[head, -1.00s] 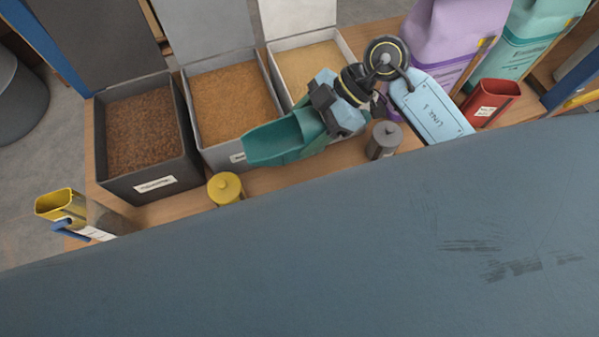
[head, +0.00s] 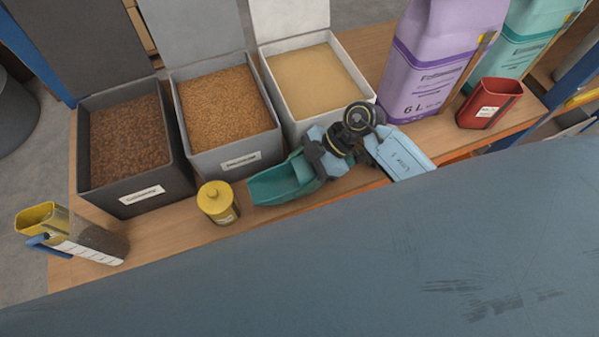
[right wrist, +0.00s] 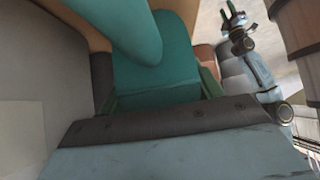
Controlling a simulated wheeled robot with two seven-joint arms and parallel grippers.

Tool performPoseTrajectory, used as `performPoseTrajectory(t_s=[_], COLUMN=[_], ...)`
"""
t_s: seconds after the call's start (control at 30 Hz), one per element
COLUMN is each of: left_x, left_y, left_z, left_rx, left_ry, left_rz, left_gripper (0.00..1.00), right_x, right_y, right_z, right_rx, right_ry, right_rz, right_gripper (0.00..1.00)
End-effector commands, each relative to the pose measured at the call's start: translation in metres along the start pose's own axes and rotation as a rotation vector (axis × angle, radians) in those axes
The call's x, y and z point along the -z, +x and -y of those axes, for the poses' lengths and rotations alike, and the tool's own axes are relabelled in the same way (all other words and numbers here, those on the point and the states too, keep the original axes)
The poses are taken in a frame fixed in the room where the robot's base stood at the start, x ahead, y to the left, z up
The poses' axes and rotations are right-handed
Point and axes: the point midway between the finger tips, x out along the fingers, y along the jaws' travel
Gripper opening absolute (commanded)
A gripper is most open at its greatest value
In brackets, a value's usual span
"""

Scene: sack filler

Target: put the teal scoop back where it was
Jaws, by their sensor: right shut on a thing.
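The teal scoop (head: 280,184) is in front of the middle bin, right of the yellow lidded canister (head: 217,203). My right gripper (head: 316,160) is shut on its handle end, with the scoop's mouth towards the left. The scoop is low over the wooden bench; I cannot tell whether it touches. In the right wrist view the teal scoop (right wrist: 155,72) fills the space between the fingers. My left gripper (right wrist: 235,18) shows small at the top right of that view, its fingers apart, away from the scoop.
Three open bins stand behind: dark (head: 130,150), grey (head: 225,130) and white (head: 315,85). A red container (head: 489,104) and a purple sack (head: 440,55) are at the right. The bench (head: 165,235) is clear left of the yellow canister.

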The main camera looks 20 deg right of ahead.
Motion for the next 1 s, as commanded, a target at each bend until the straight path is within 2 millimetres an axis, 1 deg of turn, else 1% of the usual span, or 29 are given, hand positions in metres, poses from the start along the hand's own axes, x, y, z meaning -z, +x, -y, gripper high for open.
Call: performPoseTrajectory(t_s=[0.3,0.33,0.47,0.5,0.83,0.97,1.0], left_x=[0.0,0.001,0.003,0.004,0.007,0.007,0.007], left_y=[-0.001,-0.001,-0.001,-0.001,-0.001,-0.006,-0.008], left_z=[0.003,0.003,0.003,0.003,0.003,0.003,0.003], left_rx=[0.003,0.003,0.003,0.003,0.004,0.004,0.003], left_ry=[0.001,0.001,0.001,0.001,0.001,0.001,0.0], left_rz=[0.0,-0.001,-0.005,-0.007,-0.012,-0.012,-0.012], left_gripper=[0.36,0.36,0.36,0.36,0.36,0.36,0.36], right_x=[-0.001,-0.001,-0.001,-0.001,0.002,0.001,0.001], right_y=[0.001,0.001,0.001,0.001,-0.002,-0.021,-0.029], right_z=[-0.001,-0.001,-0.001,-0.001,-0.001,-0.001,-0.001], right_rx=[-0.001,-0.001,-0.001,-0.001,-0.003,-0.004,-0.003], right_ry=[-0.001,-0.001,-0.001,-0.001,-0.002,-0.002,-0.002], right_rz=[0.0,0.001,0.001,0.001,0.0,0.004,0.005], right_gripper=[0.15,0.68,0.85,0.87,0.87,0.87,0.87])
